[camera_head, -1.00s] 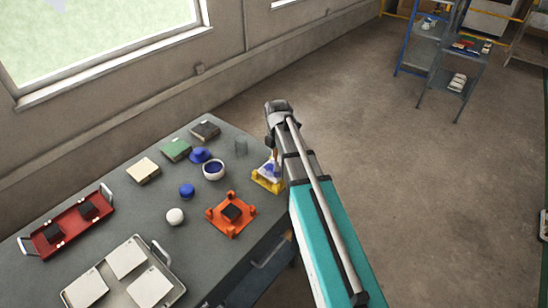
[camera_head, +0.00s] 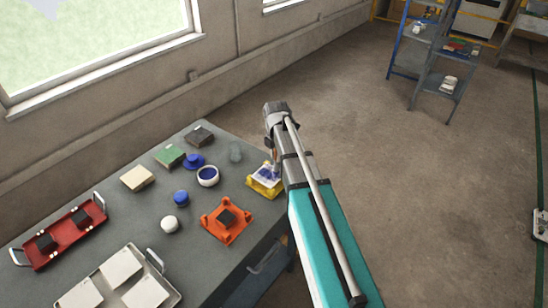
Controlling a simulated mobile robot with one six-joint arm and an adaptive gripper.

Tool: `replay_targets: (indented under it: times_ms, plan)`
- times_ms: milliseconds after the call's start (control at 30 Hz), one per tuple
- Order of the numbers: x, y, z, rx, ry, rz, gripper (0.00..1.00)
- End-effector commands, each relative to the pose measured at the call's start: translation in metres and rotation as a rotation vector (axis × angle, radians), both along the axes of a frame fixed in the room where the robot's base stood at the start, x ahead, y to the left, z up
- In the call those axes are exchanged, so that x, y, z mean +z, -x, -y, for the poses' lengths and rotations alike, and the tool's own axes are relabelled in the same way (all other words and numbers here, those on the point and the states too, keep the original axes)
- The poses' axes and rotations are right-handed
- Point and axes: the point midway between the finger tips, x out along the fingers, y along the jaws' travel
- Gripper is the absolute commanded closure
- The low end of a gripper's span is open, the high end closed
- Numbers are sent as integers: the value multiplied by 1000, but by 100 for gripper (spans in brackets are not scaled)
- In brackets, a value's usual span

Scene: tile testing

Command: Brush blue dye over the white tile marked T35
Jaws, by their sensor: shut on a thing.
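A white tile (camera_head: 261,181) lies in a yellow holder (camera_head: 256,190) near the table's right edge. Blue dye covers part of the tile; its marking cannot be read. My gripper (camera_head: 275,148) is above the holder, mostly hidden behind my own arm. It is shut on a brush (camera_head: 275,156), of which only a small part shows, pointing down to the tile. Whether the bristles touch the tile cannot be told. A white bowl (camera_head: 208,176) with blue dye inside stands left of the holder. A blue lid-like piece (camera_head: 193,161) lies behind the bowl.
An orange holder (camera_head: 227,222) with a dark tile stands in front. A clear glass (camera_head: 236,152), a blue jar (camera_head: 181,198), a white ball (camera_head: 169,225), several blocks, a red tray (camera_head: 67,238) and a grey tray (camera_head: 166,290) of white tiles share the grey table (camera_head: 200,262).

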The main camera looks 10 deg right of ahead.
Motion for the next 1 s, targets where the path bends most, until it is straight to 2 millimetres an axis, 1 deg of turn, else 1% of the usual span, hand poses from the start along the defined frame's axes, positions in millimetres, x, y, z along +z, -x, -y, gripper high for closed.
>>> replay_targets:
  times_ms: [200, 400, 1000]
  plan:
    - [1, -10, 12, 0, 0, 0, 100]
    - [1, -15, 19, 0, -1, 0, 100]
    - [0, -16, 20, 0, -1, 0, 100]
